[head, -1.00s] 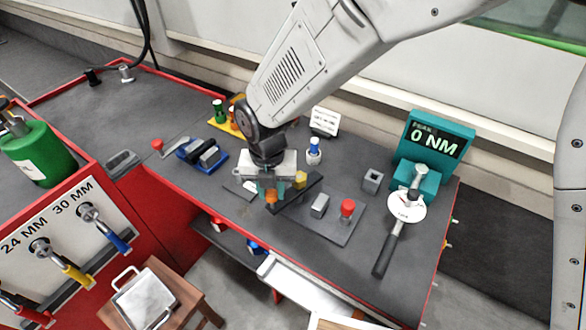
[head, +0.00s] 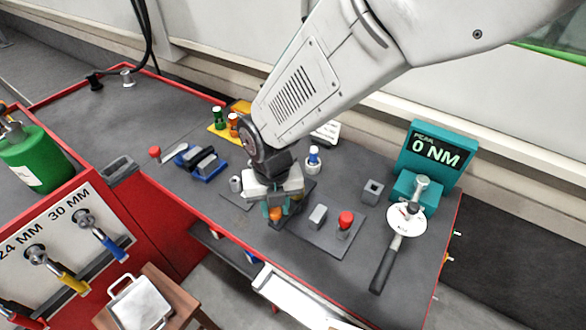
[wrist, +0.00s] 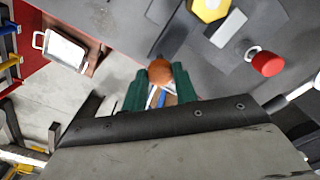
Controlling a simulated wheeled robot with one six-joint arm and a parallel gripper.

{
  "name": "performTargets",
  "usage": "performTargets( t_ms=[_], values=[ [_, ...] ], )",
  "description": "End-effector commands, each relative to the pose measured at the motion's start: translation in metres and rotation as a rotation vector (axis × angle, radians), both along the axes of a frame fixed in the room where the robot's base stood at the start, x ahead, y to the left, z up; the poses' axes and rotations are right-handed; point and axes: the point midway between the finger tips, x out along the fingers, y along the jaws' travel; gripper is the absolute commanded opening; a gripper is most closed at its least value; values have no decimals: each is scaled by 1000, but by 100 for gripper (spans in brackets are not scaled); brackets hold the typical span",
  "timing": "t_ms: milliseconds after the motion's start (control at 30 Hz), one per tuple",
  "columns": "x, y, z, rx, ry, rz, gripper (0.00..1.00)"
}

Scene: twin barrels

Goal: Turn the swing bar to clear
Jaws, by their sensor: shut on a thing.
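The dark swing bar (head: 308,187) lies over a grey plate (head: 325,243) on the bench, mostly covered by my gripper in the head view. Its orange knob (head: 275,213) is low between my teal fingers. In the wrist view, the orange knob (wrist: 160,71) sits between the tips of my gripper (wrist: 161,80), which is shut on it. The yellow hex piece (wrist: 210,8) shows at the top of the wrist view and is hidden in the head view. A grey block (head: 318,216) and a red-capped post (head: 345,220) stand on the plate to the right.
A torque wrench (head: 388,262) lies at the right by the teal meter (head: 437,155) reading 0 NM. A blue holder (head: 205,165) is left. The bench's front edge is close to my gripper.

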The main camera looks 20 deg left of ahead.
Motion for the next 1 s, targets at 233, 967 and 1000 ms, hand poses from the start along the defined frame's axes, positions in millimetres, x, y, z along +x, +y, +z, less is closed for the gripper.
performTargets(
  t_ms=[233,967,1000],
  values=[
    [0,0,0,-2,0,1,50],
    [1,0,74,-1,-1,0,50],
    [1,0,76,-1,-1,0,50]
  ],
)
